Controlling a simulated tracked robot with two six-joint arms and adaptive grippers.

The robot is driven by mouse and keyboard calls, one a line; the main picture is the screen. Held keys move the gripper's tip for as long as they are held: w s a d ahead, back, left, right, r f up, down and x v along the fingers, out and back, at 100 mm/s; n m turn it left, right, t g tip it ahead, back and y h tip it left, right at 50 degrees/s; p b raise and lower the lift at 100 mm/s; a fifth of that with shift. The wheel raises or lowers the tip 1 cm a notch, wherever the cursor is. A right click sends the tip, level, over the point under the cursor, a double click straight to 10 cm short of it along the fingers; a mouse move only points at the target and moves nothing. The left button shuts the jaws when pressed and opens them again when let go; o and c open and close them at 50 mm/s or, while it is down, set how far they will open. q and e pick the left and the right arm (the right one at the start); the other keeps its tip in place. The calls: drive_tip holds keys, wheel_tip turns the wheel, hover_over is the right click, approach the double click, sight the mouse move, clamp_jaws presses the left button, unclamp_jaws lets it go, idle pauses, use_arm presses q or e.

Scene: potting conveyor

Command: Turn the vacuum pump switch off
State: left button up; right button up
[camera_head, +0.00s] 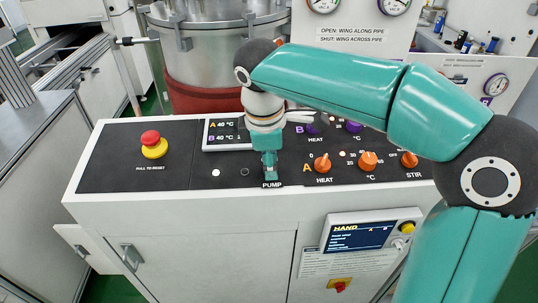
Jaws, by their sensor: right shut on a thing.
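My right gripper (270,173) reaches down onto the black control panel (120,170), just above the white PUMP label (272,185). Its teal fingers are shut on the vacuum pump switch, which they hide, so I cannot tell its position. A lit white lamp (215,172) and a dark round one (244,172) are to the left of the fingers. My left gripper is not in view.
A red stop button on a yellow base (152,144) sits at the panel's left. Orange knobs (368,160) and purple knobs (353,126) are to the right. A steel vessel (210,55) stands behind. A HAND screen (358,236) is in front.

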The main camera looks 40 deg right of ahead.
drive_tip(key=n, duration=0.1)
drive_tip(key=n+p, duration=0.1)
drive_tip(key=n, duration=0.1)
drive_tip(key=shift+w+r+n, duration=0.1)
drive_tip(key=shift+r+n, duration=0.1)
drive_tip(key=shift+n, duration=0.1)
drive_tip(key=shift+n+t+p, duration=0.4)
drive_tip(key=shift+n+p, duration=0.3)
drive_tip(key=shift+n, duration=0.5)
drive_tip(key=shift+d, duration=0.1)
drive_tip(key=o, duration=1)
drive_tip(key=shift+o, duration=0.8)
drive_tip(key=shift+f, duration=0.15)
drive_tip(key=v, duration=1.2)
